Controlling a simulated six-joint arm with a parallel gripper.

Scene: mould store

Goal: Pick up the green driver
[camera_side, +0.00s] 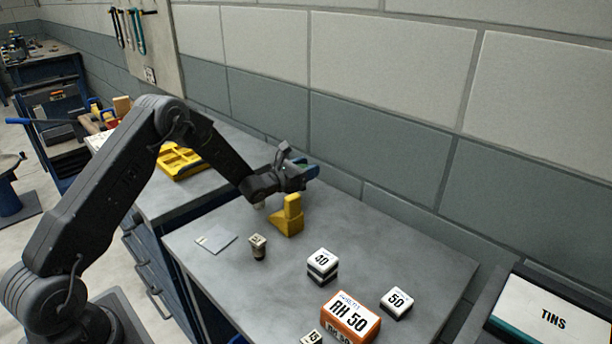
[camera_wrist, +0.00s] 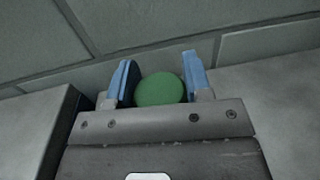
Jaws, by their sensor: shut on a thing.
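The green driver shows in the wrist view as a round green end (camera_wrist: 160,90) between the two blue fingers of my gripper (camera_wrist: 160,82). The fingers are shut on it, one on each side. The rest of the driver is hidden behind this end. In the side view my gripper (camera_side: 303,168) is near the wall, above and just behind a yellow block-like stand (camera_side: 287,221). Only a little green or teal shows between the fingers there, too small to make out.
A "TINS" bin (camera_side: 553,315) is at right. The wall is close behind my gripper.

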